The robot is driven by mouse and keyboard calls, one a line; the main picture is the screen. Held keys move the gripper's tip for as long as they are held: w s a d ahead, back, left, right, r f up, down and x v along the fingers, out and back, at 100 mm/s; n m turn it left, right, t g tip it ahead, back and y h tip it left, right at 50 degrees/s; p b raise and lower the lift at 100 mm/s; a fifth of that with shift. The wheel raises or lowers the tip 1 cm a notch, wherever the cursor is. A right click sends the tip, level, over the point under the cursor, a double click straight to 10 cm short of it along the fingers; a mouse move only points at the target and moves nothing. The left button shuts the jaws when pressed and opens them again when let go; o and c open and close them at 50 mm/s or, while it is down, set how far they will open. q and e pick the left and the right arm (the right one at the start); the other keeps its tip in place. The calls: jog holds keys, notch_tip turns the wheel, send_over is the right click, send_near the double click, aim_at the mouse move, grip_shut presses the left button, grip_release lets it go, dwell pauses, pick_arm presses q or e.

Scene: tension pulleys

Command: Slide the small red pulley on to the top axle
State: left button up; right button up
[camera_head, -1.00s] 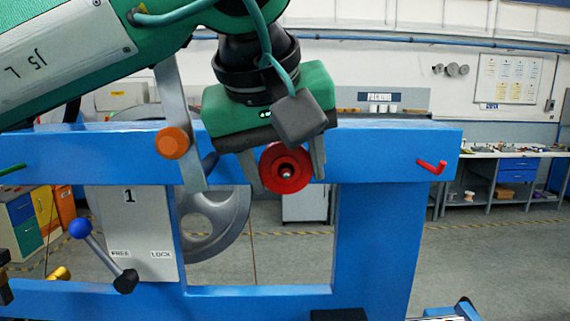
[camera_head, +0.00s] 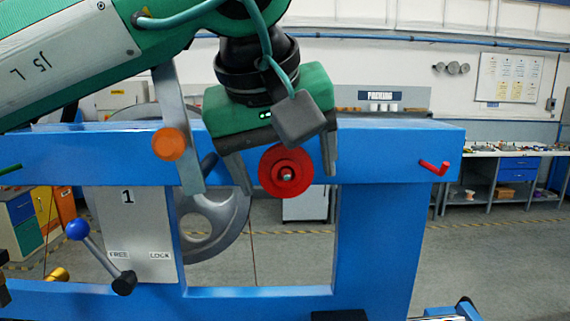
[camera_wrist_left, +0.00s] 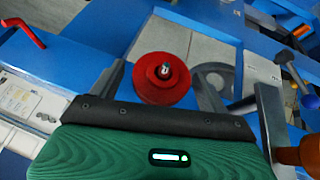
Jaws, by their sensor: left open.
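The small red pulley (camera_head: 274,172) sits on the top axle (camera_head: 287,177), whose metal tip sticks out through the pulley's middle, at the blue frame's upper beam. In the left wrist view the pulley (camera_wrist_left: 160,80) also shows with the axle tip (camera_wrist_left: 164,71) in its centre. My left gripper (camera_head: 287,178) is open, its two fingers apart on either side of the pulley with gaps to its rim. How far the pulley is pushed along the axle is hard to tell. My right gripper is in neither view.
The blue frame (camera_head: 385,155) fills the front. A red hook (camera_head: 434,167) sticks out at its right. A metal lever with an orange knob (camera_head: 168,144) stands just left of the gripper. A blue-knobbed lever (camera_head: 79,230) is lower left, by the FREE and LOCK plate.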

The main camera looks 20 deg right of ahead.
aim_at(276, 146)
pick_arm(q)
jog(key=shift+o, duration=1.2)
jog(key=shift+s, duration=0.1)
jog(key=shift+s+a+r, duration=0.1)
jog(key=shift+s, duration=0.1)
jog(key=shift+w+a+r+p, duration=0.1)
jog(key=shift+w+r+p, duration=0.15)
jog(key=shift+r, duration=0.55)
jog(key=shift+s+a+r, duration=0.1)
jog(key=shift+a+r, duration=0.1)
jog(key=shift+r, duration=0.45)
jog(key=shift+a+r, duration=0.15)
jog(key=shift+r, duration=0.45)
jog(key=shift+a+r, duration=0.25)
jog(key=shift+r, duration=0.9)
jog(key=shift+a+r, duration=0.2)
jog(key=shift+r, duration=0.95)
jog(key=shift+w, duration=0.2)
